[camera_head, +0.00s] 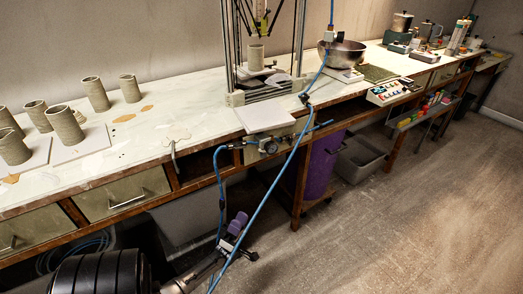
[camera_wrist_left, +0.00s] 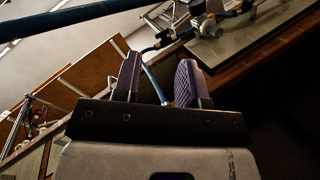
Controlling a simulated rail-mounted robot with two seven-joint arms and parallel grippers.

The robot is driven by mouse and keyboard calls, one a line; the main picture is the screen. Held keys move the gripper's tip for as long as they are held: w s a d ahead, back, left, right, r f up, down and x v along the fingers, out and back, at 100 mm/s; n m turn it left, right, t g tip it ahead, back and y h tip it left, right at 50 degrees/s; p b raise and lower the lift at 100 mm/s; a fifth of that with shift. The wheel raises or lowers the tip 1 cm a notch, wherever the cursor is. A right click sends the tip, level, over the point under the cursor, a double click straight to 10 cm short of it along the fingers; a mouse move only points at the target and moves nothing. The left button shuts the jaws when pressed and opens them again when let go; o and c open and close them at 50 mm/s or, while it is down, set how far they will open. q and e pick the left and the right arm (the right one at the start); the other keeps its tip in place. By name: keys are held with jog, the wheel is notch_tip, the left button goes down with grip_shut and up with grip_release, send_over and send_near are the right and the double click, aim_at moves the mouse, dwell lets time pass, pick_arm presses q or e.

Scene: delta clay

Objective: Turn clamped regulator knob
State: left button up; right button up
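The regulator (camera_head: 268,146) is clamped at the front edge of the workbench, below a white board, with blue hoses joined to it. In the left wrist view, a metal fitting with a round part (camera_wrist_left: 208,27), apparently the regulator, shows at the top, beyond the fingers. The knob is too small to make out clearly. My left gripper (camera_head: 246,236) is below and in front of the bench edge, well apart from the regulator. My right gripper is not in view.
A blue hose (camera_head: 260,205) runs down close to my left gripper. The workbench (camera_head: 190,105) carries clay cylinders (camera_head: 65,124) at left and a framed printer (camera_head: 265,95). A purple bin (camera_head: 321,165) stands under it. The floor at right is clear.

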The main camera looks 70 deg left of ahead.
pick_arm(q)
jog(key=w+d+f+m+g+h, duration=0.2)
jog(key=w+d+m+g+h, duration=0.4)
jog(key=d+m+g+h, duration=0.6)
jog(key=n+g+y, duration=0.6)
jog(key=n+y, duration=0.4)
jog(key=y, duration=1.5)
send_near(263, 153)
jog(key=a+f+p+x, duration=0.1)
jog(key=f+x, duration=0.1)
jog(key=x, duration=0.6)
jog(key=shift+w+a+r+h, duration=0.15)
jog(key=shift+w+a+h, duration=0.05)
jog(key=shift+w+h, duration=0.2)
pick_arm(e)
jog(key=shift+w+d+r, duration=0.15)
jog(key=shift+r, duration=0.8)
